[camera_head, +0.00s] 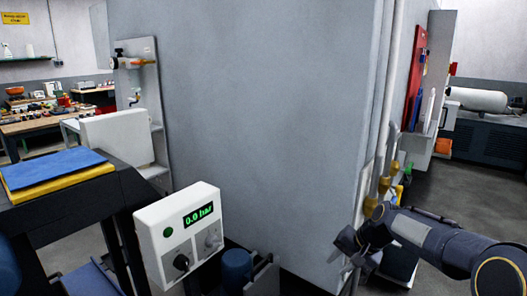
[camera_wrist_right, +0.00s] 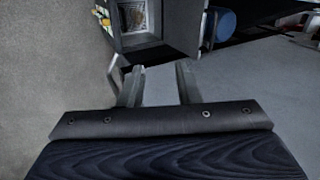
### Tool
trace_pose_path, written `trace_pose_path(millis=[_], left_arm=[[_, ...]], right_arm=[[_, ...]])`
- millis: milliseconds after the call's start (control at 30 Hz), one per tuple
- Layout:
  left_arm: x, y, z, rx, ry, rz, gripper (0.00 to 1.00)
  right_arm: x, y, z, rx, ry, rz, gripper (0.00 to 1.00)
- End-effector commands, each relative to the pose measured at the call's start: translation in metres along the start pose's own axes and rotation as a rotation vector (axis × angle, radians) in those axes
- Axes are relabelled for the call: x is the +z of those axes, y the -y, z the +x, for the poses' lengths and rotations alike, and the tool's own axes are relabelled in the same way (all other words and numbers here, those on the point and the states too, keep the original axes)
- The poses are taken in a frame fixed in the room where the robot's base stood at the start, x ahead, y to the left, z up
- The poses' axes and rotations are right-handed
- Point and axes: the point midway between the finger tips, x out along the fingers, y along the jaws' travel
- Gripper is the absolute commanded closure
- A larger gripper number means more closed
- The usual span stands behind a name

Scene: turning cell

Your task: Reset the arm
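My right arm (camera_head: 430,238) comes in from the lower right of the head view. Its gripper (camera_head: 352,262) is in front of the right edge of the large grey cabinet, pointing left. In the right wrist view the two fingers of the right gripper (camera_wrist_right: 158,88) stand apart with nothing between them, so it is open and empty. My left gripper is not in the head view; only a dark blue rounded part shows at the lower left edge, which I cannot identify for sure.
A large grey cabinet (camera_head: 240,110) fills the middle. A white control box (camera_head: 180,236) reads 0.0 bar at the front. A blue and yellow stack (camera_head: 55,172) lies on a dark stand at left. Tools hang along the cabinet's right side. Floor (camera_head: 475,195) is clear at right.

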Motion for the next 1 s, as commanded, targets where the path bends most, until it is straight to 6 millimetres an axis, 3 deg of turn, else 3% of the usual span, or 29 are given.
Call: trace_pose_path(millis=[33,200,400,600,700,833,1000], left_arm=[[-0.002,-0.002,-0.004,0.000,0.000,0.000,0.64],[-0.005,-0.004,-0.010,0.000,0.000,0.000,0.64],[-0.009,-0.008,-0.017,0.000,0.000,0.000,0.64],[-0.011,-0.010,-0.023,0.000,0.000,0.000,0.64],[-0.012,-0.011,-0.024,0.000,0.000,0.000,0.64],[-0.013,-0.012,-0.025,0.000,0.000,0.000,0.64],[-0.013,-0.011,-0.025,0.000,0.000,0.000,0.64]], right_arm=[[0.013,-0.006,-0.030,-0.018,-0.010,-0.016,0.70],[0.075,-0.034,-0.105,-0.055,-0.040,-0.110,0.70],[0.165,-0.074,-0.156,-0.069,-0.090,-0.251,0.70],[0.244,-0.114,-0.165,-0.044,-0.147,-0.387,0.70],[0.269,-0.128,-0.160,-0.028,-0.166,-0.431,0.70],[0.285,-0.138,-0.154,-0.014,-0.178,-0.464,0.70],[0.288,-0.141,-0.152,-0.010,-0.180,-0.470,0.70]])
